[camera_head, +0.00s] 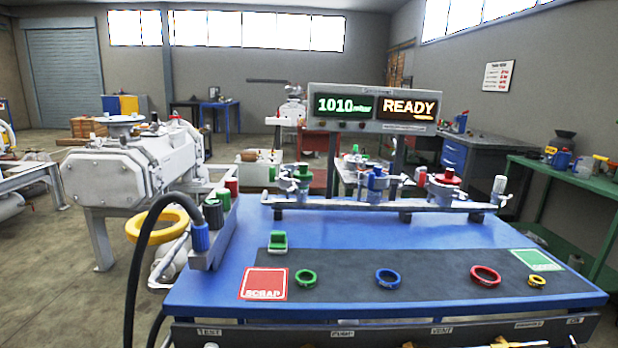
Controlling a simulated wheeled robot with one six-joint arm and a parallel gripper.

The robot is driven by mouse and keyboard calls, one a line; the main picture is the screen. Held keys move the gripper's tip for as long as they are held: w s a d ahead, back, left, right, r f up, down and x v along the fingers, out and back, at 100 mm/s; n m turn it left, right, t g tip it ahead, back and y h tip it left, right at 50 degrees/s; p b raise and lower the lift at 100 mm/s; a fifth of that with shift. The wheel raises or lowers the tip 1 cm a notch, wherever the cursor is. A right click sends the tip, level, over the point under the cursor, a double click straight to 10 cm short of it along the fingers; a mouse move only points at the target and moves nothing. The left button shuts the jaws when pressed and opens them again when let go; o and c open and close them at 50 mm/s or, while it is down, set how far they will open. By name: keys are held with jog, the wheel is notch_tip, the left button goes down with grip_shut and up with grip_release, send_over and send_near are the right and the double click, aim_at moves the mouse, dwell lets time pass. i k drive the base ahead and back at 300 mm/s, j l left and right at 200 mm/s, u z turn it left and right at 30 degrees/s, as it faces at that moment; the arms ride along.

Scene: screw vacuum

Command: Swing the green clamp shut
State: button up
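At the left end of the grey pipe rail (350,205), a metal fitting has a green top (302,171). It is too small to tell whether a clamp there is open or shut. I cannot tell which green part is the clamp. My gripper does not show in this view.
A blue ring (388,278), a red ring (485,275) and a small yellow ring (537,281) lie on the mat. A red SCRAP square (264,284) is at front left. A display (372,108) reads 1010 mbar and READY. A black hose (140,250) rises at left.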

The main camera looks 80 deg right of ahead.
aim_at(285, 183)
jog(key=z, duration=2)
jog(key=j+z, duration=0.3)
jog(key=j, duration=0.35)
jog(key=j+z, duration=0.25)
jog(key=j, duration=0.4)
jog(key=i+j, duration=0.1)
jog(key=i, duration=0.35)
jog(key=i+j, duration=0.1)
jog(key=i, duration=0.35)
